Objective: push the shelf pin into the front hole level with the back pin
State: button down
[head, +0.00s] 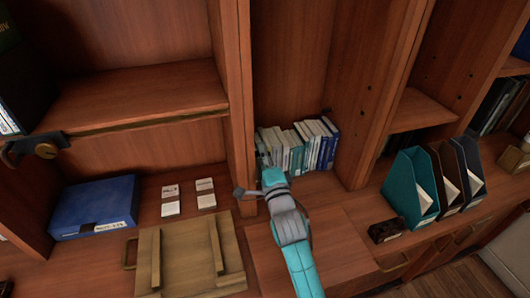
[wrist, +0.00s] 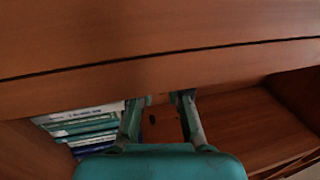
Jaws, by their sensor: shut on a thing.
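My gripper (head: 240,193) is against or very close to the wooden upright (head: 237,120) left of the standing books, at the lower end of the bay. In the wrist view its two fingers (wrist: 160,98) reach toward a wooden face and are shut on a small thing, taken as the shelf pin. The pin itself is hidden or too small to make out. A small dark hole (wrist: 153,119) shows between the fingers in the wrist view. I cannot tell which hole is the front one, and I cannot make out the back pin.
A row of books (head: 297,146) stands behind my arm. A blue box (head: 95,207), small cards and a wooden board (head: 190,255) lie left. Teal, brown and dark file holders (head: 413,185) stand right. The bay above the books is empty.

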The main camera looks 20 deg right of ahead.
jog(key=shift+a, duration=0.3)
jog(key=c, duration=1.1)
grip_release()
jog(key=shift+o, duration=0.2)
jog(key=shift+s, duration=0.1)
jog(key=v, duration=1.1)
jog(key=shift+s, duration=0.35)
jog(key=shift+f, duration=0.1)
